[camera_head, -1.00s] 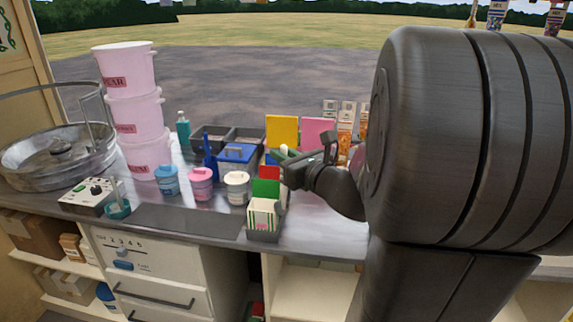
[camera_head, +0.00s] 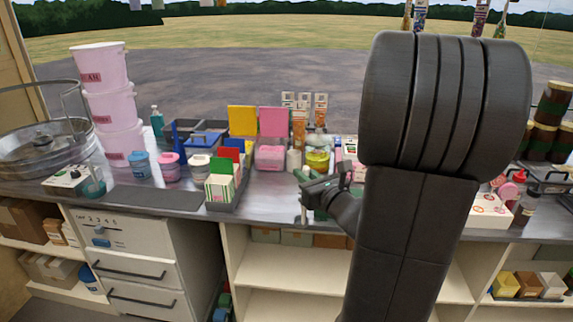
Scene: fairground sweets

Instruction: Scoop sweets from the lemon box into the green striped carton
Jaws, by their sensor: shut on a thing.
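My gripper (camera_head: 306,188) is shut on a small green tool, probably the scoop, at the counter's front edge. The gripper hides much of the tool, and I cannot tell whether it holds sweets. The green striped carton (camera_head: 219,189) stands upright left of my gripper, in a dark holder on the counter, with a green flap up behind its white-striped front. Behind it is a raised yellow lid (camera_head: 242,119), probably the lemon box's; the box below is mostly hidden by the cartons. The gripper is apart from both.
A pink box (camera_head: 270,158) with a raised pink lid (camera_head: 273,122) stands behind the gripper. A yellow-green jar (camera_head: 318,160) is just beyond it. Small tubs (camera_head: 169,168) and stacked pink buckets (camera_head: 117,105) stand left. A dark mat (camera_head: 155,197) leaves clear counter.

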